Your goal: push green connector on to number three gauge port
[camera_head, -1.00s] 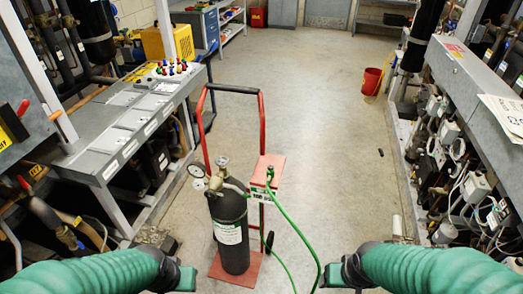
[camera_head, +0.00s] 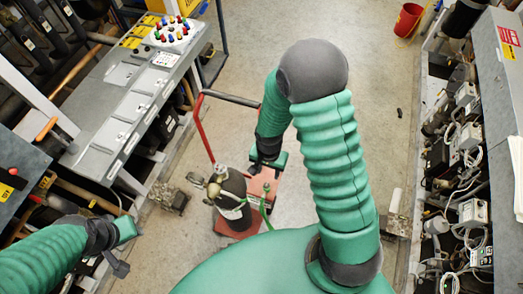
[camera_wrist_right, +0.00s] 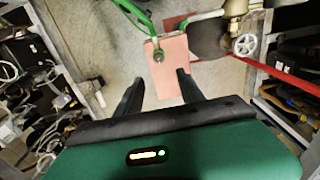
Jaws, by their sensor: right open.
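The green connector (camera_wrist_right: 158,57) sits at the end of a green hose, on top of the pink-red box (camera_wrist_right: 174,75) on the gas-bottle cart. In the head view, the green hose (camera_head: 265,212) shows beside the box. My right gripper (camera_head: 264,163) is above the box. In the right wrist view its two dark fingers (camera_wrist_right: 158,93) are apart and empty, with the connector ahead between them. The gauge ports with coloured caps (camera_head: 175,31) are on the bench panel at the upper left; their numbers are not legible.
The black gas bottle (camera_head: 233,200) with brass valves stands on the red cart, whose handle (camera_head: 228,97) rises behind it. The grey bench (camera_head: 120,110) is left, machinery with cables right. Open floor (camera_head: 370,100) lies between, with a red bucket (camera_head: 408,18) at the back.

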